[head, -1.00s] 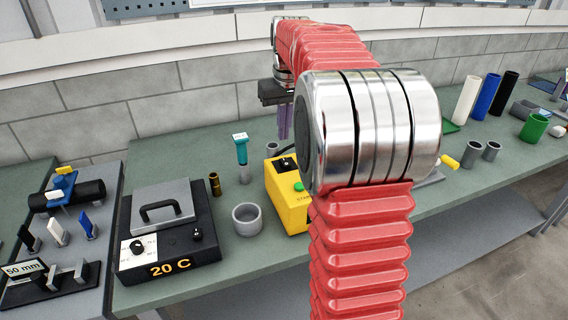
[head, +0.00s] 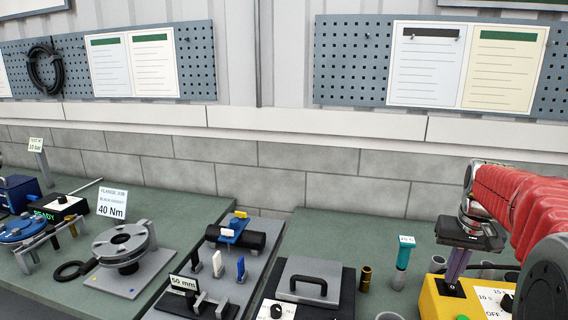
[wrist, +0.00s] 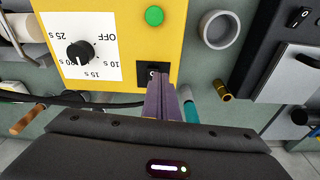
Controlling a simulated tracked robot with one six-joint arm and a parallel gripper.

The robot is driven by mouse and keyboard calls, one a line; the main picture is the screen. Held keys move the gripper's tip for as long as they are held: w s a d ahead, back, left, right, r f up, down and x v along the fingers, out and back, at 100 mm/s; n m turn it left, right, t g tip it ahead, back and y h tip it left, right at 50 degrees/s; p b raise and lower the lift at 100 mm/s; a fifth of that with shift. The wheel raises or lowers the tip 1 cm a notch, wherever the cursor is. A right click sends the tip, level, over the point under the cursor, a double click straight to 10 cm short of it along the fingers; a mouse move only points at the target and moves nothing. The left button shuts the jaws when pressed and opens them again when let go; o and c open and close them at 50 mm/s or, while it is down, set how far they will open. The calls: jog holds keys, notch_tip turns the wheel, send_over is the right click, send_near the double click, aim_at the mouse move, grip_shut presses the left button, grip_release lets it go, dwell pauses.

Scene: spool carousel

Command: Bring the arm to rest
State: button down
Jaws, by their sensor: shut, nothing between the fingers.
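My arm reaches in from the right edge of the head view, its red sleeve bent over the bench. My gripper (head: 455,272) points down with its purple fingers shut and empty. It hangs by the yellow timer box (head: 443,303); I cannot tell whether the tips touch it. In the wrist view the shut fingers (wrist: 158,82) overlap the black rocker switch (wrist: 151,71) on the yellow box, beside the dial (wrist: 79,53) and green button (wrist: 154,16).
Near my gripper stand a teal-handled tool (head: 401,264), a brass cylinder (head: 365,279) and a grey cup (head: 389,316). The hot plate (head: 308,282), gauge fixture tray (head: 262,263) and flange jig (head: 123,243) lie to the left. Bare bench (head: 340,236) shows behind the hot plate.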

jog(key=s+a+n+t, duration=0.3)
jog(key=s+a+n, duration=0.1)
jog(key=s+a, duration=1.7)
jog(key=a, duration=0.3)
jog(key=shift+s+f+t+y, duration=0.2)
jog(key=shift+f+t+y, duration=0.1)
jog(key=shift+f+t, duration=0.1)
jog(key=shift+s+a, duration=0.1)
jog(key=shift+s, duration=0.05)
